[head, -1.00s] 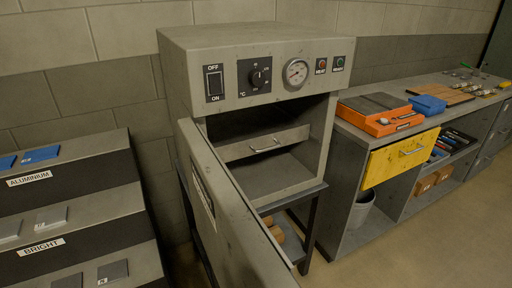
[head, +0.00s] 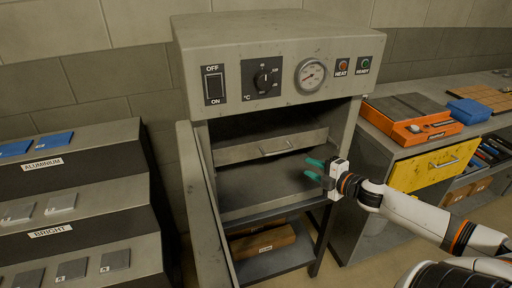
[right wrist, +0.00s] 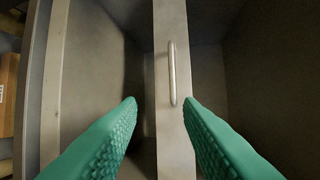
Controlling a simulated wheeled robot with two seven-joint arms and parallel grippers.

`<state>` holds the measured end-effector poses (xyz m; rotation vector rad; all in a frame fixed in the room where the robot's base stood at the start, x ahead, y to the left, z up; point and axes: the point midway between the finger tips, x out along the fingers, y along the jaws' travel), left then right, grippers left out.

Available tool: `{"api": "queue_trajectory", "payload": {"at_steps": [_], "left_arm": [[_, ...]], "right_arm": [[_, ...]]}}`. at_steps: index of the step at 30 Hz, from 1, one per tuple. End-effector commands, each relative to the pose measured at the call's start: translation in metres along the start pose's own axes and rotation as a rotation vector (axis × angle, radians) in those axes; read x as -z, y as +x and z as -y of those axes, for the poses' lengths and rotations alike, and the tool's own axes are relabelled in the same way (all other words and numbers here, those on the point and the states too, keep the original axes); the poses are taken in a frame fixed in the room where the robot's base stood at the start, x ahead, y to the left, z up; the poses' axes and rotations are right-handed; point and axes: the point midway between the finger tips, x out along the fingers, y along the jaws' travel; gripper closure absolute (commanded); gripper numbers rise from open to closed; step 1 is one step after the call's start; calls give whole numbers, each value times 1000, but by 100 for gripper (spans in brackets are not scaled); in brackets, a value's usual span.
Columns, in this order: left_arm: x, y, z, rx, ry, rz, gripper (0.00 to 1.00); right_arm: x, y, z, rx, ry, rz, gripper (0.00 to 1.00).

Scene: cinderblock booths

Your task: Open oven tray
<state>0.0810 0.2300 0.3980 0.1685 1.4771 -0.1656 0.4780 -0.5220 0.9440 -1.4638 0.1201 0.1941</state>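The grey oven (head: 280,40) stands with its door (head: 203,210) swung open to the left. Inside it is the oven tray (head: 270,147), a grey drawer-like front with a metal bar handle (head: 276,148). The tray front and handle also show in the right wrist view (right wrist: 172,75). My right gripper (head: 315,169) has green fingers and is open and empty, at the oven opening, to the right of and below the handle. In the right wrist view the handle lies ahead, between the spread fingertips and apart from them. My left gripper is not in view.
A stepped rack (head: 75,210) with metal samples stands at the left. At the right is a workbench with an orange case (head: 410,130), a blue box (head: 469,111) and a yellow drawer (head: 435,166). A box (head: 262,241) lies on the shelf under the oven.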

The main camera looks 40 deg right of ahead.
Motion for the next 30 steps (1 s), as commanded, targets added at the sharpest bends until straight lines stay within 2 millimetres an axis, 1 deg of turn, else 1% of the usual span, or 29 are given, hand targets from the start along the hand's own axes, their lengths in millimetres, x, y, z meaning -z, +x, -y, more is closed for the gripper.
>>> {"api": "queue_trajectory", "payload": {"at_steps": [1, 3, 8, 20, 30], "left_arm": [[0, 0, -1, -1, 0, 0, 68], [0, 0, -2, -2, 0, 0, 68], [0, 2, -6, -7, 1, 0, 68], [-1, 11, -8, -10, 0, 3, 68], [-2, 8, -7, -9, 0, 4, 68]], "right_arm": [[-7, 1, 8, 6, -20, 20, 67], [-12, 3, 14, 13, -35, 35, 67], [-14, 13, 16, 18, -38, 39, 67], [-14, 64, 18, 19, -38, 35, 67], [-15, 103, 18, 18, -34, 33, 67]]}}
